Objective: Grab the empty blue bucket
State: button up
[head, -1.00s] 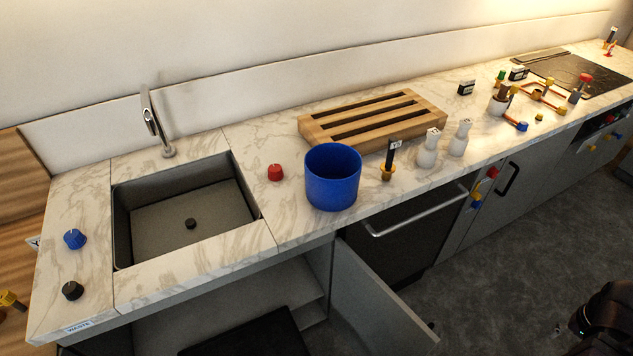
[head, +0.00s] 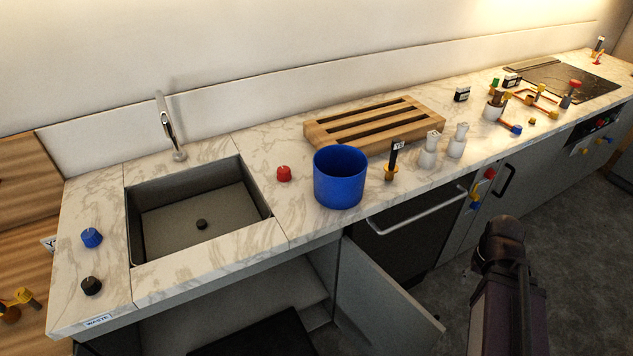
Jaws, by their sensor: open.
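The blue bucket (head: 340,188) stands upright on the marble counter in the head view, between the sink and the drawer front with the bar handle. Its open top shows an empty-looking blue inside, though its floor is mostly hidden. A dark part of my arm (head: 507,290) rises at the lower right, over the floor and well apart from the bucket. No gripper fingers show.
The sink (head: 190,215) lies left of the bucket, with a red knob (head: 284,173) between. A wooden rack (head: 375,124) is behind. A black-topped tool (head: 393,160) and white bottles (head: 428,149) stand close right. An open cabinet door (head: 385,300) juts out below.

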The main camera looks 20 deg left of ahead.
aim_at(339, 171)
jog(key=u, duration=0.95)
jog(key=k, duration=0.6)
jog(key=u, duration=0.05)
jog(key=i, duration=0.55)
jog(key=u, duration=0.1)
